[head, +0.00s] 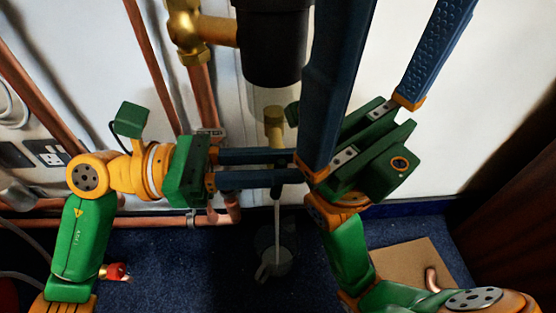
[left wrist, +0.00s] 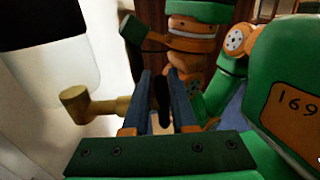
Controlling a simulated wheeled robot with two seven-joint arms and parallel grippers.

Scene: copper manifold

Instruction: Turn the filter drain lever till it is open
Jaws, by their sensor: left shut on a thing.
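The black filter bowl (head: 272,45) hangs at the top centre of the head view. Below it is the brass drain valve (head: 273,125), also in the left wrist view (left wrist: 95,105). My left gripper (head: 290,167) reaches in from the left. In the left wrist view, its fingers are shut on the dark drain lever (left wrist: 162,90). A dark end (head: 277,191) shows just below the fingers, and a thin pale stream (head: 277,222) falls from there. My right gripper (head: 390,45) has its fingers wide apart, close to the camera, and covers the left fingertips. It appears empty.
A clear jug (head: 274,263) stands on the blue carpet under the stream. Copper pipes (head: 155,70) run along the white wall at left. A brass fitting (head: 188,30) is at the upper left. A cardboard piece (head: 405,262) lies at lower right.

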